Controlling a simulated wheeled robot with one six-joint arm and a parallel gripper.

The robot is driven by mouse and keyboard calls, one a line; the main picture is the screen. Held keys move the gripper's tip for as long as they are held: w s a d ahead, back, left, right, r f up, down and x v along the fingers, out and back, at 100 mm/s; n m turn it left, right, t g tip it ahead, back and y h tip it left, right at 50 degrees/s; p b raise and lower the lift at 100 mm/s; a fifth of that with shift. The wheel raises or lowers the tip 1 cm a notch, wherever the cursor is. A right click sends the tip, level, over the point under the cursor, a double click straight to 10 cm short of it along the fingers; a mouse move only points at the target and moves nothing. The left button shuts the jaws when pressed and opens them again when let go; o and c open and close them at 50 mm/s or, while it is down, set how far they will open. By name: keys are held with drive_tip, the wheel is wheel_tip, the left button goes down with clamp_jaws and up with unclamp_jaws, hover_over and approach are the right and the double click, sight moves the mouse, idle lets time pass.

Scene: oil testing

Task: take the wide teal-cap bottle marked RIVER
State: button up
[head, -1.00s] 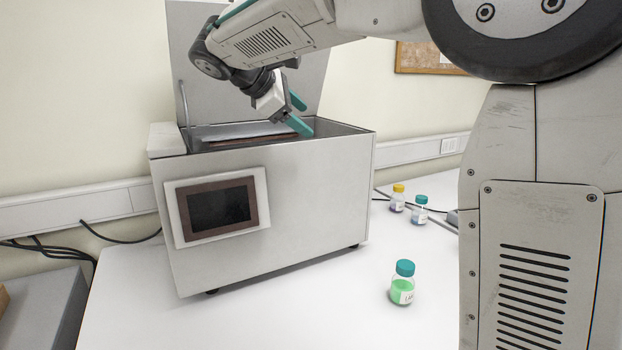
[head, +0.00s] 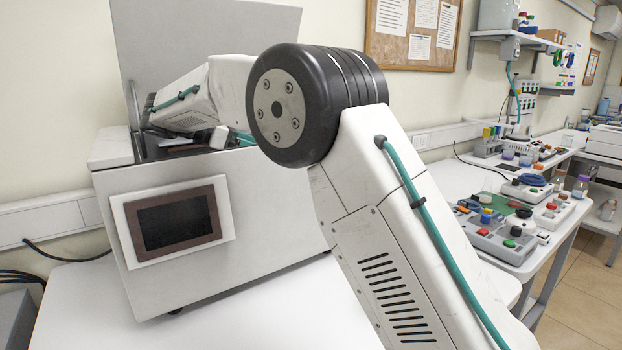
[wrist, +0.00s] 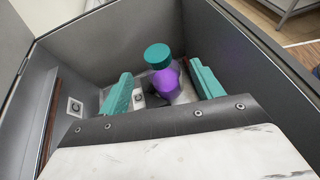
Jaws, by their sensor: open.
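A bottle with a teal cap (wrist: 157,56) and purple contents (wrist: 166,86) stands inside the grey metal bath in the wrist view. No marking on it can be read from here. My gripper (wrist: 161,72) is open, with one teal finger on each side of the bottle in this view. I cannot tell whether the fingertips are level with it, and I see no contact. In the head view the bottle is hidden, and my arm hides most of the gripper at the mouth of the bath (head: 262,205).
The bath's walls (wrist: 225,45) rise close around my gripper, and its lid (head: 190,40) stands raised behind. A dark screen (head: 178,222) is on its front. A side table at right holds test devices (head: 505,235) and small bottles. A corkboard (head: 412,30) hangs behind.

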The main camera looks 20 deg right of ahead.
drive_tip(key=x, duration=0.8)
drive_tip(key=shift+w+d+f, duration=0.1)
drive_tip(key=shift+w+d, duration=0.15)
clamp_jaws()
